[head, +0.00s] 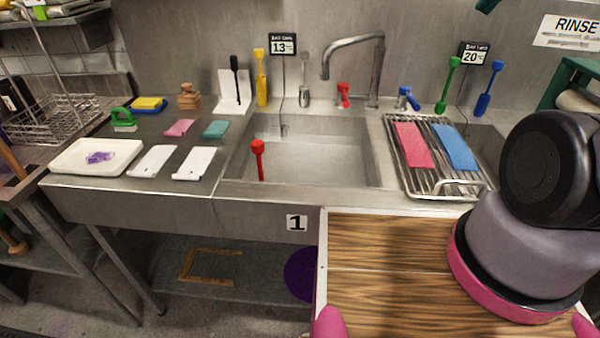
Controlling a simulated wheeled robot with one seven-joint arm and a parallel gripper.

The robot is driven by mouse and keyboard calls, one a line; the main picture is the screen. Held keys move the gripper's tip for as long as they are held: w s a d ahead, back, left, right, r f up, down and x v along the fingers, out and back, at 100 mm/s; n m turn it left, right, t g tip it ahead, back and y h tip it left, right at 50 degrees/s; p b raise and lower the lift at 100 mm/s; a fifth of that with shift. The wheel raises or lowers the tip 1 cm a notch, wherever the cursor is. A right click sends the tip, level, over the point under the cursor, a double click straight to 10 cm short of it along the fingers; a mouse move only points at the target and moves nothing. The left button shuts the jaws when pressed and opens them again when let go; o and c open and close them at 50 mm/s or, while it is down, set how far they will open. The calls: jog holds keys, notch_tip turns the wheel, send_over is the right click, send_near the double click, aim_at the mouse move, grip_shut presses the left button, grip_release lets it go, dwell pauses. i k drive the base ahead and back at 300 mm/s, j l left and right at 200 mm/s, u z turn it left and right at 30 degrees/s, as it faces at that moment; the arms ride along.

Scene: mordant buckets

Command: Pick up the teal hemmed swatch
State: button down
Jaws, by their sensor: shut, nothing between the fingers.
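The teal hemmed swatch (215,129) lies flat on the dark counter left of the sink, close to the sink's left rim. A pink swatch (180,127) lies just left of it, with a small gap between them. Nothing covers the teal swatch. My gripper is not in view; only part of my arm shows at the right, well away from the swatch.
Two white slabs (193,163) and a white tray (70,157) with something purple lie in front of the swatches. The sink (300,160) holds a red-headed tool (258,158). A wire rack (420,180) stands right.

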aim_at(218, 129)
jog(key=j, duration=1.35)
jog(key=i+j, duration=0.1)
jog(key=j, duration=1.2)
